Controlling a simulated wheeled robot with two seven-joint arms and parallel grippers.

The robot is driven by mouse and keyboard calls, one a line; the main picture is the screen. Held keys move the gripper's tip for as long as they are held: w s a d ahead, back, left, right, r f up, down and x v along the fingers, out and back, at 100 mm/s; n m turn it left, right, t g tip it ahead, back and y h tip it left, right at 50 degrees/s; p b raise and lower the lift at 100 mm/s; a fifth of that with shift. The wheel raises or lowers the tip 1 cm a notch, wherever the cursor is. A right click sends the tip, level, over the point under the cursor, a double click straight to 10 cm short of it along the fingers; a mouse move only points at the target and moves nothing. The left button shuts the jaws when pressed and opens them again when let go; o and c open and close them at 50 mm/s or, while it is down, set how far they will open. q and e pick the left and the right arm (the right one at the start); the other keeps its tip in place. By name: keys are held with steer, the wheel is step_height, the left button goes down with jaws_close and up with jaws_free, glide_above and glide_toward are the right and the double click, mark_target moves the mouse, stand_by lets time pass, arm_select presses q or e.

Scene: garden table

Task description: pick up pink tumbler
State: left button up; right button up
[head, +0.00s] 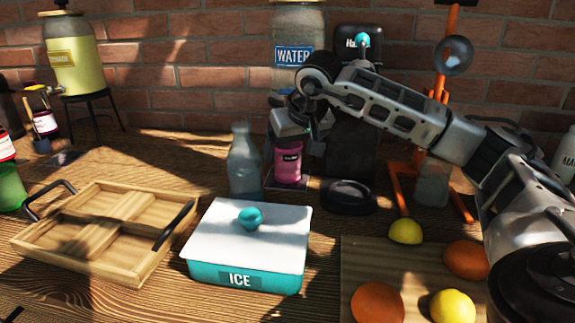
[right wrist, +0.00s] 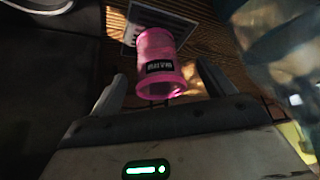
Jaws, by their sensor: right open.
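The pink tumbler (head: 288,166) stands upright on a dark mat at the back of the table, below the water dispenser, with a dark label on its front. My right gripper (head: 292,132) is right above and in front of its top and hides its rim in the head view. In the right wrist view the pink tumbler (right wrist: 158,48) shows between the two spread fingers of my right gripper (right wrist: 160,80), which is open and empty. I cannot tell whether a finger touches it. My left gripper is not in view.
A clear bottle (head: 244,165) stands close left of the tumbler, and a black machine (head: 350,165) close right. In front are a teal ice box (head: 250,245) and a wooden tray (head: 100,235). A board (head: 365,255) with fruit lies at the front right.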

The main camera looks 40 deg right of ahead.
mark_target(290, 160)
steer(key=x, duration=0.4)
steer(key=shift+d+f, duration=0.2)
steer(key=shift+f, duration=0.1)
steer(key=c, duration=1.2)
steer(key=shift+s+r, duration=0.1)
steer(key=shift+r, duration=0.1)
